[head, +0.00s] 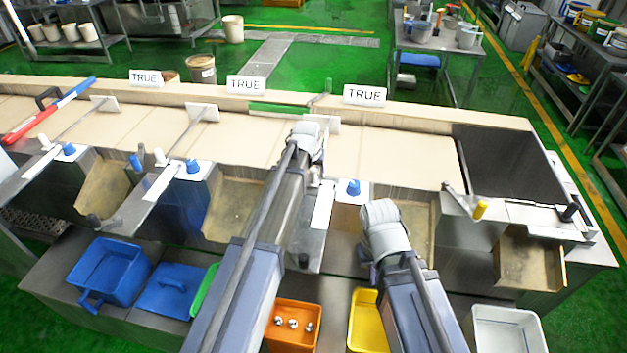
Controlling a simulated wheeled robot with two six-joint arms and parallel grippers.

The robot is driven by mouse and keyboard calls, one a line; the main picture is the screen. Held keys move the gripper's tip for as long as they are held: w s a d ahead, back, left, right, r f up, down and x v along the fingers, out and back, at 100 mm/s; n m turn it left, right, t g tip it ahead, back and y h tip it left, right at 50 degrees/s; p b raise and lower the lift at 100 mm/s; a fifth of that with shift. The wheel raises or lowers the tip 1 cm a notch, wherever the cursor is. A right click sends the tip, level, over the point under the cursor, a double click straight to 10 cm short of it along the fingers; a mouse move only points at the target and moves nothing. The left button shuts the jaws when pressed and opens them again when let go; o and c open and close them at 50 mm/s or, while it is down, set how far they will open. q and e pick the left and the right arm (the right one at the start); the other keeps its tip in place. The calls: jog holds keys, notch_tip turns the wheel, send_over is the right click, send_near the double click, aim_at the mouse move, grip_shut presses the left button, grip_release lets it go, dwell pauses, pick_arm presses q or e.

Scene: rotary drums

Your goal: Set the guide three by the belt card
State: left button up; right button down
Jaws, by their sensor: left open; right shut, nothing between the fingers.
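Three white cards reading TRUE stand along the belt's far rail: a left card (146,78), a middle card (246,84) and a right card (365,95). A guide with a thin rod and white end plate crosses the tan belt at the left (103,103), and a second one at the middle (201,112). The third guide's white end plate (322,121) shows near the right card; its rod is largely hidden by my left arm. My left gripper (306,134) is open over the belt beside that plate. My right gripper (380,213) is shut and empty at the near edge, right of a blue knob (353,187).
A dark opening (508,165) lies at the belt's right end, with a yellow-tipped handle (480,209) near it. Blue (108,272), orange (292,337), yellow (366,325) and white (508,328) bins sit below. A red and blue bar (47,111) lies at left.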

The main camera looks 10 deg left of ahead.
pick_arm(q)
jog(key=shift+b+x, duration=0.5)
jog(key=shift+x, duration=0.55)
jog(key=shift+r, duration=0.1)
jog(key=shift+c, duration=0.3)
grip_shut()
